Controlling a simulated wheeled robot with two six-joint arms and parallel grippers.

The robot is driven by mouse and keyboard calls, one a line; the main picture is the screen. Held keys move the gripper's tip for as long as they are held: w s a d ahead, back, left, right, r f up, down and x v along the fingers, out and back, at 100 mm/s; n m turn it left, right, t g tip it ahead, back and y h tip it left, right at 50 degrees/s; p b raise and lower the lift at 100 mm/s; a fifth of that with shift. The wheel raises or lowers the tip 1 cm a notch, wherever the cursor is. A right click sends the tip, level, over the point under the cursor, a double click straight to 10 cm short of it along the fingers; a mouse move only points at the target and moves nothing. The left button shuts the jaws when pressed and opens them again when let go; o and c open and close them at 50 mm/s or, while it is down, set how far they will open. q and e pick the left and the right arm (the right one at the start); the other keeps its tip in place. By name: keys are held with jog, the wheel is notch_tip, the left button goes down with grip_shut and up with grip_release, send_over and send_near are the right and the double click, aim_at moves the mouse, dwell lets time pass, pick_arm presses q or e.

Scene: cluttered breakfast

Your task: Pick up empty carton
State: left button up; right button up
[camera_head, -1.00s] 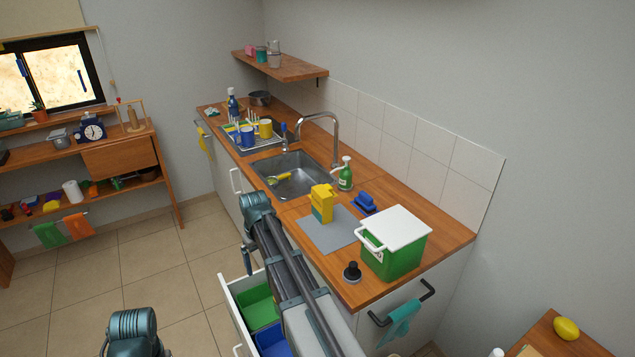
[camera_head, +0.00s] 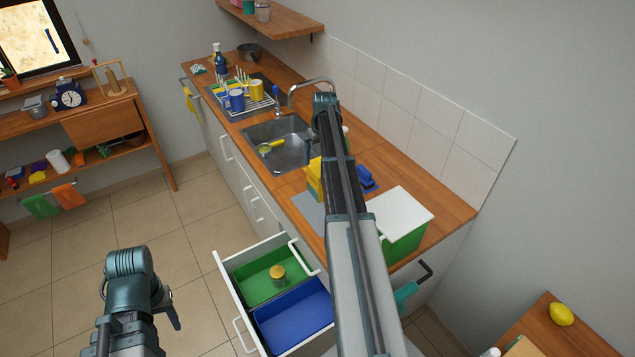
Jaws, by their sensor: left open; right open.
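A yellow carton (camera_head: 314,180) stands on the grey mat (camera_head: 308,208) on the counter. My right arm crosses in front of it and hides much of it; whether it is empty I cannot tell. My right gripper (camera_head: 326,108) is at the end of that arm, in front of the far side of the counter near the tap; its fingers are mostly hidden, and nothing shows held. My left gripper (camera_head: 140,300) is open and empty at the lower left, over the floor, well away from the carton.
A green box with a white lid (camera_head: 405,218) and a blue brush (camera_head: 366,180) are right of my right arm. The sink (camera_head: 290,155) lies beyond. Below, an open drawer (camera_head: 226,272) holds a green bin (camera_head: 248,285) with a small yellow-topped jar (camera_head: 277,273), and a blue bin (camera_head: 295,318).

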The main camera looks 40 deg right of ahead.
aim_at(317, 168)
jog(key=f+b, duration=0.4)
jog(key=f, duration=0.1)
jog(key=w+f+b, duration=0.1)
jog(key=f+b, duration=0.1)
jog(key=b, duration=0.1)
jog(key=shift+f, duration=0.4)
jog(key=f+b, duration=0.4)
jog(key=shift+s+f, duration=0.2)
jog(key=shift+w+f+b, duration=0.15)
jog(key=shift+f+b, duration=0.35)
jog(key=shift+b, duration=0.25)
jog(key=shift+r, duration=0.1)
jog(key=shift+c, duration=0.2)
jog(key=c, duration=1.4)
jog(key=shift+r+p, duration=0.2)
jog(key=shift+p, duration=0.1)
